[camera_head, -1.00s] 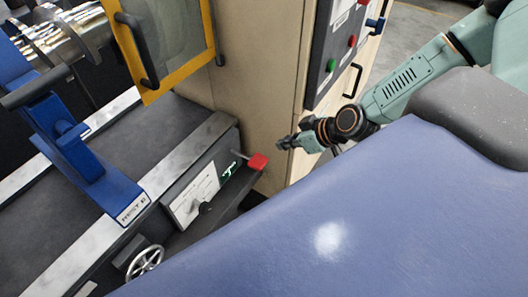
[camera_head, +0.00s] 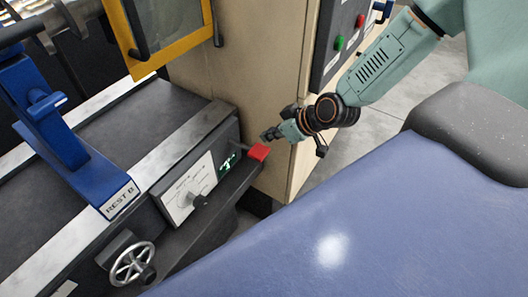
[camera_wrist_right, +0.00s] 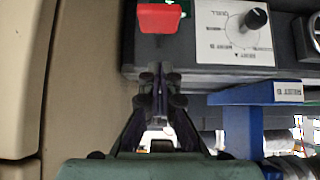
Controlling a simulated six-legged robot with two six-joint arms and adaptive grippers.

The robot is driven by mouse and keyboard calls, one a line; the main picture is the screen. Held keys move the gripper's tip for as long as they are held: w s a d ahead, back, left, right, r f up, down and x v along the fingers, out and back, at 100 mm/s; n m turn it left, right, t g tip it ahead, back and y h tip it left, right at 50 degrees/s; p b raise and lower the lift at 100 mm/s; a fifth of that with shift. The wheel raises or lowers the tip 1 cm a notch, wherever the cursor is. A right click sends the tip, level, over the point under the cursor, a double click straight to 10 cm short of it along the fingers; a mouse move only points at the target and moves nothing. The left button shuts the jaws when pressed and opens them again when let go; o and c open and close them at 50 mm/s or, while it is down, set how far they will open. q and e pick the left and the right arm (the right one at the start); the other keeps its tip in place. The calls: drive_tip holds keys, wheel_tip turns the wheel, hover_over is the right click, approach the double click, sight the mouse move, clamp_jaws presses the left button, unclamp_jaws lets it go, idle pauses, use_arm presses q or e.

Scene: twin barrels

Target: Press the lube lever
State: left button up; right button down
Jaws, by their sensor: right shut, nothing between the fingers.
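The lube lever has a red block-shaped end (camera_head: 259,152) and sticks out from the dark machine panel, beside a green lit marking (camera_head: 227,161). In the right wrist view the red lever end (camera_wrist_right: 159,19) is at the top, beyond the fingertips and almost in line with them. My right gripper (camera_head: 266,136) is shut and empty, just behind the lever end in the head view. It also shows in the right wrist view (camera_wrist_right: 158,72). Whether it touches the lever I cannot tell; a gap shows in the wrist view. My left gripper is not in view.
A dial panel (camera_head: 187,190) and a handwheel (camera_head: 133,264) are on the machine's front. A blue rest (camera_head: 70,150) stands on the bed at left. A beige cabinet (camera_head: 245,75) with green and red buttons stands close behind my right gripper.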

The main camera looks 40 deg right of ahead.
sight(265, 154)
drive_tip(key=f+b, duration=0.1)
drive_tip(key=w+f+b, duration=0.1)
drive_tip(key=f, duration=0.1)
drive_tip(key=f+b, duration=0.1)
drive_tip(key=shift+w+a+f, duration=0.25)
drive_tip(key=shift+w+a, duration=0.05)
drive_tip(key=shift+w, duration=0.05)
drive_tip(key=shift+s+f+b, duration=0.1)
drive_tip(key=shift+f+b, duration=0.3)
drive_tip(key=shift+f, duration=0.25)
drive_tip(key=b, duration=0.1)
drive_tip(key=f+t+b, duration=0.1)
drive_tip(key=f, duration=0.1)
drive_tip(key=shift+s+d+f+y+b, duration=0.2)
drive_tip(key=shift+s+f+y+b, duration=0.1)
drive_tip(key=shift+b, duration=0.1)
drive_tip(key=f+b, duration=0.1)
drive_tip(key=f+t+b, duration=0.1)
drive_tip(key=b, duration=0.1)
drive_tip(key=f+t+b, duration=0.1)
drive_tip(key=shift+s+f+y, duration=0.15)
drive_tip(key=shift+s+y, duration=0.15)
drive_tip(key=shift+y, duration=0.1)
drive_tip(key=shift+f, duration=0.1)
